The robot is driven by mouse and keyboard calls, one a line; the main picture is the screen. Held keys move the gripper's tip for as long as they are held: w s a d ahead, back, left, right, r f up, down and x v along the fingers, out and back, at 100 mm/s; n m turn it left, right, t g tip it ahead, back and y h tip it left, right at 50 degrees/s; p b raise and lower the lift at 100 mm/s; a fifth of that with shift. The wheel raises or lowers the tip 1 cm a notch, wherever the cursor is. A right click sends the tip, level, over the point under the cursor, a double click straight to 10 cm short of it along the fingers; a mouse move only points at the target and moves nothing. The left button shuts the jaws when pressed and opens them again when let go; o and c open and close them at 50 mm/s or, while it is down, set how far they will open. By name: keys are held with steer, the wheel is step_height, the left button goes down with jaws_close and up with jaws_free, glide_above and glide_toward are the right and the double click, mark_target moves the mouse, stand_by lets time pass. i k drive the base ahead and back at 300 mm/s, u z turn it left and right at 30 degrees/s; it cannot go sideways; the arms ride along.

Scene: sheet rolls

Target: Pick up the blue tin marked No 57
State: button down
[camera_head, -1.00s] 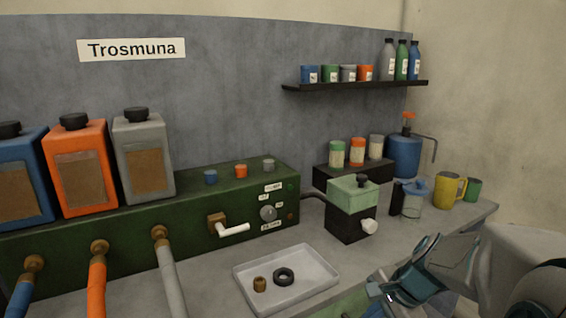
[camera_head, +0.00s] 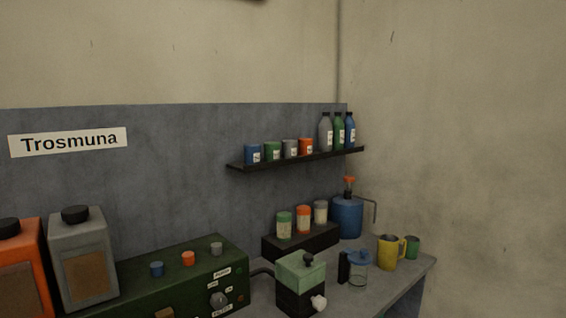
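A small blue tin (camera_head: 253,154) with a pale label stands upright at the left end of the black wall shelf (camera_head: 296,160). The writing on its label is too small to read. My gripper is out of view.
Grey, green and blue bottles (camera_head: 338,131) stand at the shelf's right end. Below are a black riser (camera_head: 300,242) with three jars, a blue pump can (camera_head: 347,217), a green-topped box (camera_head: 301,270), a clear jug and two mugs. Large canisters (camera_head: 82,262) stand at left.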

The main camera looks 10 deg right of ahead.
mark_target(252, 151)
steer(key=z, duration=2.05)
steer(key=i, duration=1.25)
steer(key=u, duration=2.65)
